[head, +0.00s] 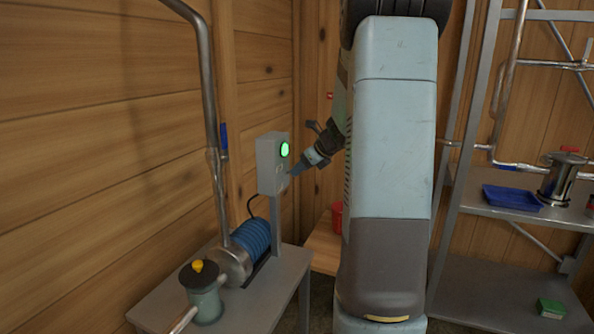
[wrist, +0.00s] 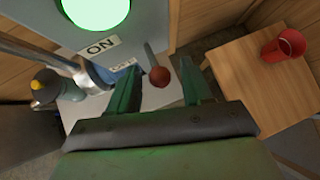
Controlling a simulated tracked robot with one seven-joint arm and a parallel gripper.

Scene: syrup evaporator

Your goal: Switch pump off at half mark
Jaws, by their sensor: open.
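A grey switch box (head: 268,165) stands on a post above the grey bench, with a lit green lamp (head: 284,149). In the wrist view the lamp (wrist: 95,12) glows above an ON label (wrist: 102,46) and an OFF label (wrist: 122,66). A thin lever with a red ball knob (wrist: 159,77) sticks out there; I cannot tell its setting. My gripper (wrist: 159,68) is open, its fingers on either side of the knob with gaps showing. In the head view my gripper (head: 291,172) is at the box's lower front. The blue pump motor (head: 255,238) is below. No half mark is visible.
A steel pipe (head: 208,85) rises left of the box. A dark-lidded canister with a yellow knob (head: 205,297) stands on the bench. A red cup (wrist: 284,46) is on a wooden table (wrist: 248,80). A steel pot (head: 561,180) and blue tray (head: 511,197) are on the right rack.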

